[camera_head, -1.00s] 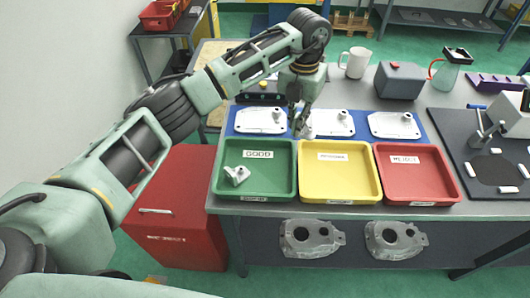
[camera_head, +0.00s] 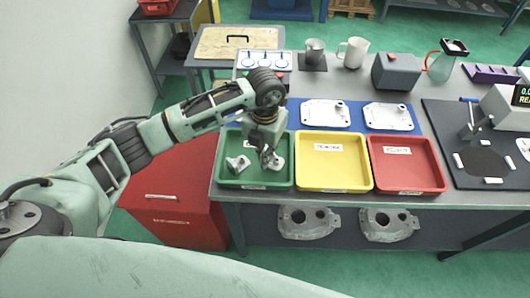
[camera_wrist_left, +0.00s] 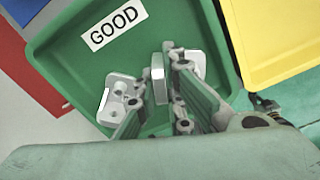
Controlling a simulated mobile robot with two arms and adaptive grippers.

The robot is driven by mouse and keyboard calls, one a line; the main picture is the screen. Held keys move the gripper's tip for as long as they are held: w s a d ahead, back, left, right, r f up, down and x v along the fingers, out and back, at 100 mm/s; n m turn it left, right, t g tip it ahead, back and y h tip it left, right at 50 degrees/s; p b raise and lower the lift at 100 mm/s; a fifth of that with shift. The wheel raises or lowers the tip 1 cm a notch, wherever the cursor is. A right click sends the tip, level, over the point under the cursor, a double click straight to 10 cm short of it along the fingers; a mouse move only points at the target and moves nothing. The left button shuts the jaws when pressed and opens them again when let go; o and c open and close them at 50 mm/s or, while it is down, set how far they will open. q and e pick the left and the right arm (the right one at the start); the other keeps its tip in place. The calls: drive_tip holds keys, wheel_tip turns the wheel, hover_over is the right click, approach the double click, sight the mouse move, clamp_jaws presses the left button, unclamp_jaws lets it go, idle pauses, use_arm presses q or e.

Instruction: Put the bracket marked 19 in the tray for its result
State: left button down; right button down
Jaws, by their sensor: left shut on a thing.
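My left gripper (camera_head: 268,158) is shut on a grey cast bracket (camera_head: 277,164) over the green tray (camera_head: 225,183) labelled GOOD. In the left wrist view, the held bracket (camera_wrist_left: 194,62) shows between the fingers, inside the tray's outline. I cannot tell whether it touches the tray floor. Another bracket (camera_head: 237,163) lies in the same tray, left of the held one; it also shows in the left wrist view (camera_wrist_left: 118,99). No number is readable on either bracket. The yellow tray (camera_head: 334,174) and the red tray (camera_head: 408,176) are empty. My right gripper is not in view.
Behind the trays lies a blue mat (camera_head: 352,123) with pale plates (camera_head: 326,113); my arm hides its left part. A grey box (camera_head: 396,73), a white jug (camera_head: 352,52) and a flask (camera_head: 443,65) stand farther back. A black mat (camera_head: 450,130) is at right.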

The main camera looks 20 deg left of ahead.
use_arm(q)
wheel_tip(320, 180, down, 2)
drive_tip(key=shift+f, duration=0.25)
drive_tip(key=c, duration=2)
unclamp_jaws()
drive_tip(key=shift+c, duration=0.2)
drive_tip(key=shift+o, duration=1)
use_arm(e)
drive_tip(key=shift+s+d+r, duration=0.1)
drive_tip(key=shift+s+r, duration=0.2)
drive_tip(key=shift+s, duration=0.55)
